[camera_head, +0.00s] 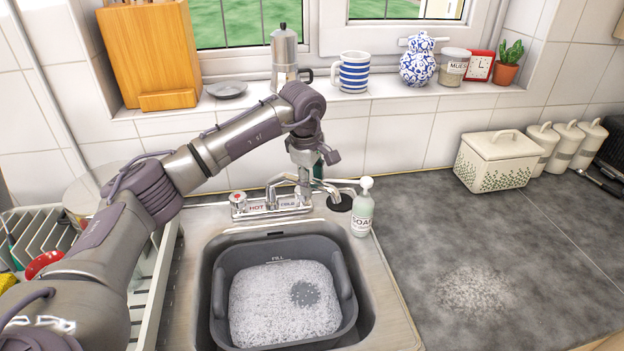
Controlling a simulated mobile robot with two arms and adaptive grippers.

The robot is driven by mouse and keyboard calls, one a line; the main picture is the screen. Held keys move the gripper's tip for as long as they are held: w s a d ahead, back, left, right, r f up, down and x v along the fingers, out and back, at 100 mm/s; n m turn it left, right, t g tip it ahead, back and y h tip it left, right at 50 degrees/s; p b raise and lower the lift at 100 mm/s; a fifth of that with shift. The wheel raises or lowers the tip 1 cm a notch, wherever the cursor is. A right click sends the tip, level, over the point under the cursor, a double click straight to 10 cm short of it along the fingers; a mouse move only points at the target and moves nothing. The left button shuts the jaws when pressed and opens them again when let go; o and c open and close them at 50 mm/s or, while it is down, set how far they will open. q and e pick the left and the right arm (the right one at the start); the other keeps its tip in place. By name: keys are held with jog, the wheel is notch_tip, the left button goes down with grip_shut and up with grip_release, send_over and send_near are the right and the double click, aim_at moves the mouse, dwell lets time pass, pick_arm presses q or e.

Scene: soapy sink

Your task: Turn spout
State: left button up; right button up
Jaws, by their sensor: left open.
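The metal mixer tap (270,205) stands at the back edge of the sink, with handles marked hot and cold. Its thin curved spout (283,179) rises from the tap body and is partly hidden by my left gripper. My left arm reaches in from the left and bends down over the tap. My left gripper (304,188) points down at the spout, and its jaws are open. They look small here, so I cannot tell whether they touch the spout. My right gripper is out of view.
A grey basin (217,300) of suds sits in the sink (390,318). A soap bottle (362,212) stands close right of the tap. A dish rack (152,300) is at left. A moka pot (284,55) and striped mug (354,72) stand on the sill. The right counter is mostly clear.

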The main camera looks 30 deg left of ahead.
pick_arm(q)
notch_tip(320, 180, up, 12)
jog(key=s, duration=0.2)
jog(key=shift+s, duration=0.15)
jog(key=shift+f, duration=0.1)
dwell(0.4)
